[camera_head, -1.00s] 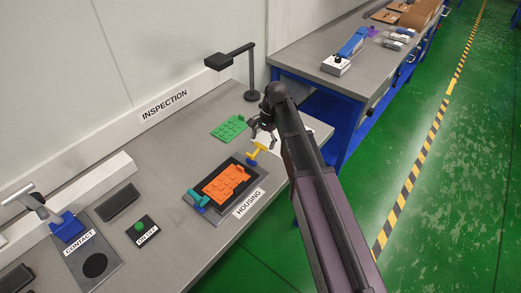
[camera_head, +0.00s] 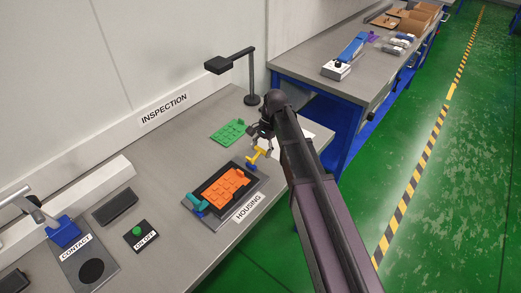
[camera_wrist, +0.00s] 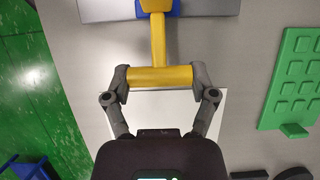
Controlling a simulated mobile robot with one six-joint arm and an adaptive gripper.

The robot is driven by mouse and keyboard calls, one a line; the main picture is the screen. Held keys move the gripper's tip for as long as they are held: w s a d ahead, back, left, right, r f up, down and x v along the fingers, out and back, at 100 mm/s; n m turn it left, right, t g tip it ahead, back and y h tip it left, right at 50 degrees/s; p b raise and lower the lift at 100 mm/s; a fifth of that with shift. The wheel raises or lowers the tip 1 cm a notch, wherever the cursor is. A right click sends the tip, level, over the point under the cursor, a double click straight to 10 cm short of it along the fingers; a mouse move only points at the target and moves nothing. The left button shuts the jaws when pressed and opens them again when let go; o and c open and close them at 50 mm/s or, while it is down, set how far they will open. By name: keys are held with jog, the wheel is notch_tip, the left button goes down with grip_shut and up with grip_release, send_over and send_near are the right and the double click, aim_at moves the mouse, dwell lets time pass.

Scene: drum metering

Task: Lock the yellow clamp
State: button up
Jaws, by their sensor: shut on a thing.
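The yellow clamp (camera_head: 257,153) stands at the far end of the housing fixture (camera_head: 187,203), on a blue base. In the wrist view its yellow T-shaped handle (camera_wrist: 158,42) reaches from the blue base (camera_wrist: 190,8) toward me. My gripper (camera_wrist: 160,77) is shut on the crossbar of the handle, one finger at each end. In the head view my gripper (camera_head: 262,137) is at the clamp, partly hidden by my arm. An orange part (camera_head: 222,187) lies in the fixture. A teal clamp (camera_head: 197,203) is at the fixture's near end.
A green plate (camera_head: 228,132) lies left of the clamp, and also shows in the wrist view (camera_wrist: 296,80). A white sheet (camera_wrist: 160,101) lies under my gripper. An inspection lamp (camera_head: 251,80) stands behind. A contact fixture (camera_head: 98,267) and green button (camera_head: 138,231) are at left.

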aim_at(257, 154)
jog(key=shift+a+r, duration=0.1)
jog(key=shift+r, duration=0.05)
jog(key=t+h+p, duration=0.1)
jog(key=s+r+t+p, duration=0.1)
jog(key=p, duration=0.1)
jog(key=shift+a+r+h, duration=0.2)
jog(key=shift+a+h, duration=0.05)
jog(key=shift+h, duration=0.15)
jog(key=t+h, duration=0.1)
jog(key=s+r+t+h, duration=0.1)
jog(key=t, duration=0.1)
jog(key=shift+a+p, duration=0.4)
jog(key=t+h, duration=0.1)
jog(key=s+a+t+h+b, duration=0.1)
jog(key=shift+s+r+t, duration=0.15)
jog(key=shift+r+t, duration=0.05)
jog(key=shift+t, duration=0.2)
jog(key=t+h+b, duration=0.1)
jog(key=s+a+t+h+b, duration=0.1)
jog(key=shift+r+b, duration=0.1)
jog(key=shift+b, duration=0.3)
jog(key=shift+s+a+r+t+h+b, duration=0.1)
jog(key=shift+s+r+t+h+b, duration=0.1)
jog(key=shift+t+h+b, duration=0.45)
